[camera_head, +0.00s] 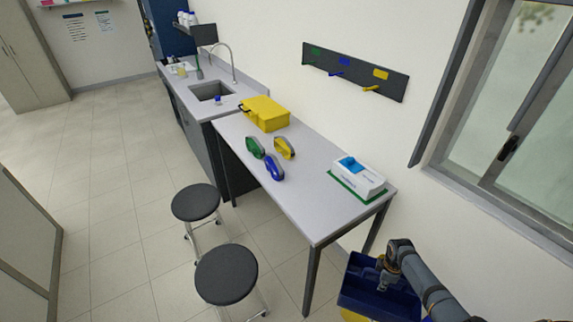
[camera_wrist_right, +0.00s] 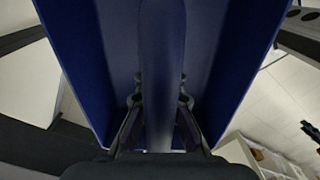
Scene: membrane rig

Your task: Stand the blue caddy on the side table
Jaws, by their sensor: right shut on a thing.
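The blue caddy (camera_head: 368,304) is at the bottom right of the head view, in front of the near end of the grey table and apart from it. My right gripper (camera_head: 382,284) is shut on the caddy's middle handle. In the right wrist view the fingers (camera_wrist_right: 160,118) close on both sides of the blue handle bar (camera_wrist_right: 162,60), with the caddy's walls on either side. The caddy's underside is hidden. The grey table (camera_head: 315,208) stands along the wall; I cannot tell whether it is the side table. My left gripper is not in view.
On the table are a white box with a blue top (camera_head: 358,178), green goggles (camera_head: 255,148), blue goggles (camera_head: 274,168), yellow goggles (camera_head: 285,148) and a yellow case (camera_head: 265,113). Two stools (camera_head: 226,274) stand left of it. A hook rack (camera_head: 355,72) hangs above.

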